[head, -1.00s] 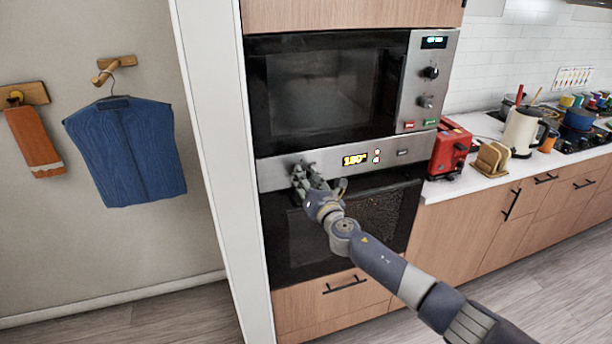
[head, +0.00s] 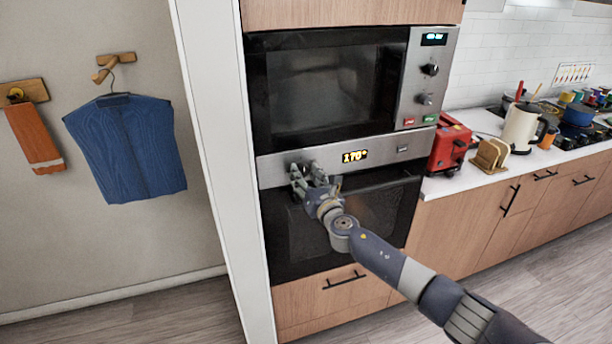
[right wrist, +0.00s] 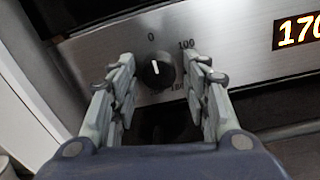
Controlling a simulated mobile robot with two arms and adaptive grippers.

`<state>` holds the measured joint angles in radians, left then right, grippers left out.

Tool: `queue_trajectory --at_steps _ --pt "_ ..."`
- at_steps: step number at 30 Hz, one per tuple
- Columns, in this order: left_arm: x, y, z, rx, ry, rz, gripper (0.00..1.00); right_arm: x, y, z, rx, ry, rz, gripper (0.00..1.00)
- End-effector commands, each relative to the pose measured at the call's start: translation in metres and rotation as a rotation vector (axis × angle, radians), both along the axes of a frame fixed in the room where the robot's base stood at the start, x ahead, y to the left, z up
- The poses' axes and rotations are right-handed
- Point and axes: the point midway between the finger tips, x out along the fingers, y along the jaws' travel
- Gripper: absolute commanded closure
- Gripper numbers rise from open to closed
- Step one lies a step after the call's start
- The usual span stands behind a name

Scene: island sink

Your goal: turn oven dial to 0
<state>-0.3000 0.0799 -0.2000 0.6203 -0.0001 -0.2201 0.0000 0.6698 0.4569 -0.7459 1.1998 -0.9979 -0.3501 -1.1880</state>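The oven dial (right wrist: 157,72) is a round black knob on the steel panel in the right wrist view, with a white mark pointing up and slightly left. The labels 0, 100 and a partly hidden one that looks like 180 stand around it. My right gripper (right wrist: 162,60) is open, with one finger to either side of the dial and a visible gap to it. In the head view my right gripper (head: 308,172) is at the left end of the oven panel and hides the dial. The oven display (head: 354,156) reads about 170. My left gripper is not in view.
The oven door (head: 290,245) lies below the panel, and a microwave (head: 325,90) sits above. A white wall edge (head: 212,150) stands close on the left. A red toaster (head: 450,146) stands on the counter at right.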

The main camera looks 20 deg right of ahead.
Motion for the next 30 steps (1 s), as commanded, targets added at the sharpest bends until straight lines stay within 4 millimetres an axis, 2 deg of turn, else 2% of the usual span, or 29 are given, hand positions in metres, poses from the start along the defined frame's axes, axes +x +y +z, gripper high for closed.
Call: queue_trajectory --at_steps 10,14,20,30 --pt "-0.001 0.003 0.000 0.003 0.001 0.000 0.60 0.000 0.000 0.001 0.002 -0.002 0.000 0.50" --pt "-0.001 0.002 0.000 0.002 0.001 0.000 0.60 -0.007 -0.002 0.001 0.000 -0.002 0.000 0.50" --pt "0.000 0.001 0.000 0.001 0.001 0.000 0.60 -0.034 -0.003 0.000 0.001 0.000 0.001 0.50" --pt "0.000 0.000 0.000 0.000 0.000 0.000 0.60 -0.093 -0.007 -0.002 0.001 0.002 0.002 0.50"
